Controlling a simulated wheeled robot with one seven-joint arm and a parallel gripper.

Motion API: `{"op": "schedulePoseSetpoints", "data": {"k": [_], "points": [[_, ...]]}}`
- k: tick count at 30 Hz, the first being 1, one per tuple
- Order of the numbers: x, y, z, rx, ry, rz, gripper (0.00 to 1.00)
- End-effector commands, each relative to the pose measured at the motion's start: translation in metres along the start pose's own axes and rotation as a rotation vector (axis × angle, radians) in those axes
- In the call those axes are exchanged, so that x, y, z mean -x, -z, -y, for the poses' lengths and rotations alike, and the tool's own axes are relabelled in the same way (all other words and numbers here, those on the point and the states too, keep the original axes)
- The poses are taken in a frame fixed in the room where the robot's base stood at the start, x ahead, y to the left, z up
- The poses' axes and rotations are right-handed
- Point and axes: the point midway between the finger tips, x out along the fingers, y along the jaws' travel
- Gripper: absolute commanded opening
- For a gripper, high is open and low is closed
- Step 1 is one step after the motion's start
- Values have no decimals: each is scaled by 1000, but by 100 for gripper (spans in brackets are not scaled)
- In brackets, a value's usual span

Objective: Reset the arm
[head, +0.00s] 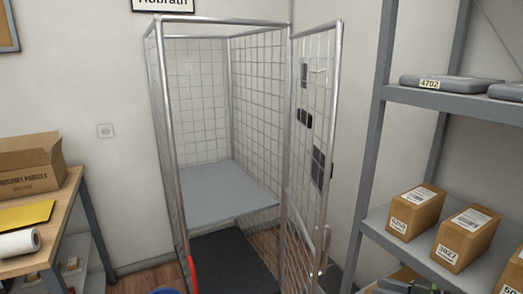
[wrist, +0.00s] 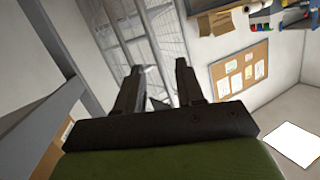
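My gripper (wrist: 157,82) shows in the wrist view with its two dark fingers apart. I see nothing held between them. The green part of my wrist fills the bottom of that view. In the head view, a small dark and green piece, which looks like my arm, shows at the bottom edge in front of the right shelf; the fingers cannot be made out there.
A wire cage (head: 203,102) with a grey shelf (head: 225,193) stands centre, its mesh door (head: 310,120) swung open. A metal rack (head: 365,150) with cartons (head: 416,212) is close on the right. A wooden table (head: 68,195) with a box (head: 30,165) is left.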

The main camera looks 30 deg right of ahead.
Motion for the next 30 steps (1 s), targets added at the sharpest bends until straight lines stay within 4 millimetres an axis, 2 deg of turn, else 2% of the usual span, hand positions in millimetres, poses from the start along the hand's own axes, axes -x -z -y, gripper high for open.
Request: {"op": "schedulePoseSetpoints", "data": {"k": [1,5,8,11,12,15,18,22,25,30], "points": [[-16,7,6,-11,31,48,38],[-58,20,26,-61,94,203,38],[-93,30,51,-94,132,350,38],[-129,42,89,-115,146,531,38],[-142,48,110,-118,139,614,38],[-164,60,167,-109,79,802,38],[-167,70,224,-79,-23,926,38],[-148,79,288,-45,-174,980,38],[-126,79,321,-39,-264,962,38],[-89,73,353,-60,-351,892,38]]}}
